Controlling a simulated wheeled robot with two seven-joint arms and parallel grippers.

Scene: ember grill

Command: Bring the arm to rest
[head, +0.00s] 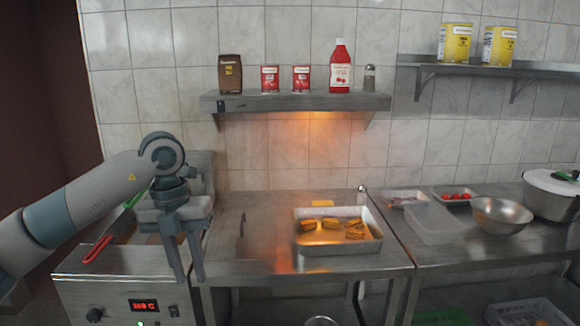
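My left arm (105,190) comes in from the left edge. Its gripper (190,280) points downward in front of the cooking appliance (120,262), over its right side. Its two fingers are apart with nothing visible between them, so it looks open and empty. The gripper and wrist hide part of the appliance. My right gripper is not in view.
A metal tray (340,248) with several browned food pieces sits on the steel table (250,265). A red handle (98,249) sticks out at the appliance. A shelf (300,104) holds cans and bottles. A bowl (500,214) and pot (552,196) stand right. Bare table lies left of the tray.

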